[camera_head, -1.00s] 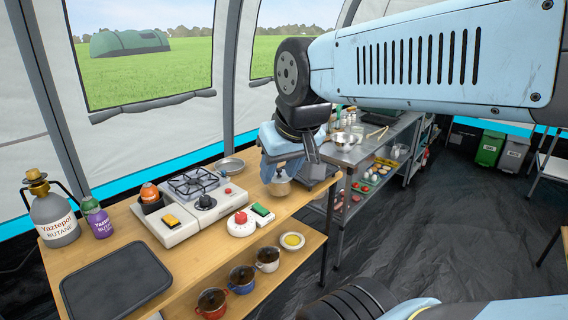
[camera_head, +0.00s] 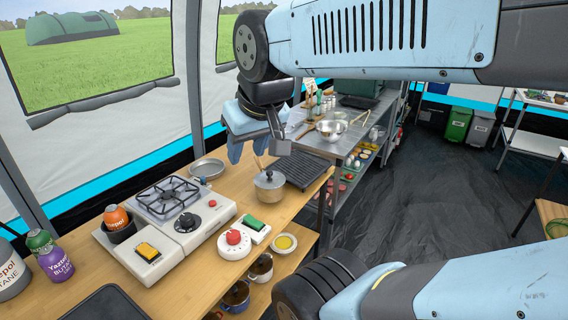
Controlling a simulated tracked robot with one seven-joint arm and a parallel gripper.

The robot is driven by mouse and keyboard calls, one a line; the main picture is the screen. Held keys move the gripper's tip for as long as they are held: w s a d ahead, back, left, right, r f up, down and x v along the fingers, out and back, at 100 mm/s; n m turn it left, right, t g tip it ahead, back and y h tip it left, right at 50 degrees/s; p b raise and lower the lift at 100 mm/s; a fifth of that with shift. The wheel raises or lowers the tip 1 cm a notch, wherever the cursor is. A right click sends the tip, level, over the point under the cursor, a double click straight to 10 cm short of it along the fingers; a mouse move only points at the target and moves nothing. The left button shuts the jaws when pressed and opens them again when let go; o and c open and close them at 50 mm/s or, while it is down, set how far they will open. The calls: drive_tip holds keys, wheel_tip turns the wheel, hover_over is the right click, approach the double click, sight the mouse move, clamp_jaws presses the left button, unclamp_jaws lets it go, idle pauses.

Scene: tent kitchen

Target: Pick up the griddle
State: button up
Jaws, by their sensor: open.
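The griddle (camera_head: 303,170) appears to be the dark, ribbed, rectangular plate lying flat at the far right end of the wooden table. My gripper (camera_head: 258,148) is above the table, left of the griddle in the picture, with its fingers pointing down. It is open and holds nothing. The griddle is apart from the fingers, and its far left corner is close to or behind the right finger.
A lidded pot (camera_head: 269,186) stands just left of the griddle. A metal table (camera_head: 345,145) with bowls stands beyond. Dark floor at right is clear.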

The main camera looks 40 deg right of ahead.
drive_tip(key=w+d+f+m+g+y, duration=0.2)
drive_tip(key=w+f+g+y, duration=0.25)
drive_tip(key=w+f, duration=0.45)
drive_tip(key=m+t+h, duration=0.2)
drive_tip(key=m+t, duration=1.2)
drive_tip(key=t, duration=0.3)
approach(309, 171)
drive_tip(key=w, duration=0.3)
drive_tip(key=w+a, duration=0.1)
drive_tip(key=w, duration=0.6)
drive_tip(key=shift+a+f, duration=0.15)
drive_tip(key=shift+a, duration=0.05)
drive_tip(key=shift+c, duration=0.4)
